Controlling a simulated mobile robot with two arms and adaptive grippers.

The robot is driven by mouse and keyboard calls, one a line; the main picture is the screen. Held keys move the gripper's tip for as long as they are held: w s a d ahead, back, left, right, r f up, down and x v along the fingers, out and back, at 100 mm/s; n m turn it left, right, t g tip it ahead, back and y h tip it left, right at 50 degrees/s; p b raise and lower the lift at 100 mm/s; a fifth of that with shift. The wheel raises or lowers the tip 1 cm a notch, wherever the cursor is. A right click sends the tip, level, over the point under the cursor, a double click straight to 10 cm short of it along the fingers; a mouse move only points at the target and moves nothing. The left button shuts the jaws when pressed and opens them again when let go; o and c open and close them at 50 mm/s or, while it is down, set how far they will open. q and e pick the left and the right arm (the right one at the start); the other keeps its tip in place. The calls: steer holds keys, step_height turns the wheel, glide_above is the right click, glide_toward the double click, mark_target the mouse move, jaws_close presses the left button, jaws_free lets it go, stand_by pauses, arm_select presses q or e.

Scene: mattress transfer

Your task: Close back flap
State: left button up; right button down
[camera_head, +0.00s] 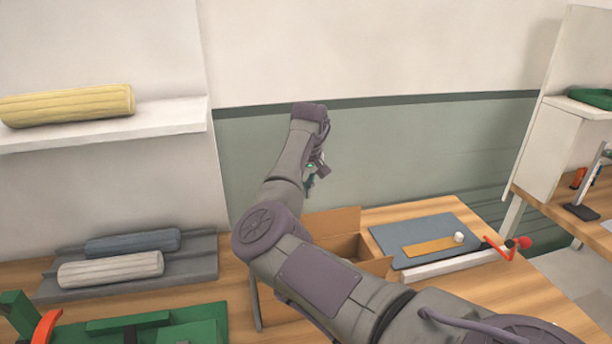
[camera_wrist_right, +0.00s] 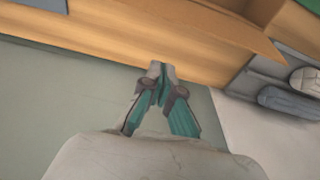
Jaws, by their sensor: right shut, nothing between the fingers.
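An open cardboard box (camera_head: 345,245) stands on the wooden table, partly hidden behind my right arm. Its back flap (camera_head: 334,221) stands up at the rear edge, and another flap (camera_head: 378,266) sticks out on the right. My right gripper (camera_head: 310,183) is behind and above the box, beside the back flap, pointing down. In the right wrist view its fingertips (camera_wrist_right: 160,72) are together with nothing between them, near the table's back edge. A cardboard flap (camera_wrist_right: 225,25) shows at the top there. I cannot tell whether the fingers touch anything. My left gripper is out of view.
A blue-grey mat (camera_head: 400,232) with a wooden strip and a small white item lies right of the box. A red-handled tool (camera_head: 512,246) is beside it. Rolls rest on a grey tray (camera_head: 200,262) at left; a yellow roll (camera_head: 70,104) lies on the shelf. A wall stands behind.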

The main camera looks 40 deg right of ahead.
mark_target(307, 227)
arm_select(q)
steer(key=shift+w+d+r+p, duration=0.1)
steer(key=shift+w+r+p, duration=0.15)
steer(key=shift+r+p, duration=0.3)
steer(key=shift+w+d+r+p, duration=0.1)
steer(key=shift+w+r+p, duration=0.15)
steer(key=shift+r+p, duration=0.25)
arm_select(e)
steer(key=s+f, duration=0.1)
steer(key=s+a+f, duration=0.1)
steer(key=f, duration=0.1)
steer(key=shift+s+a, duration=0.2)
steer(key=shift+s, duration=0.2)
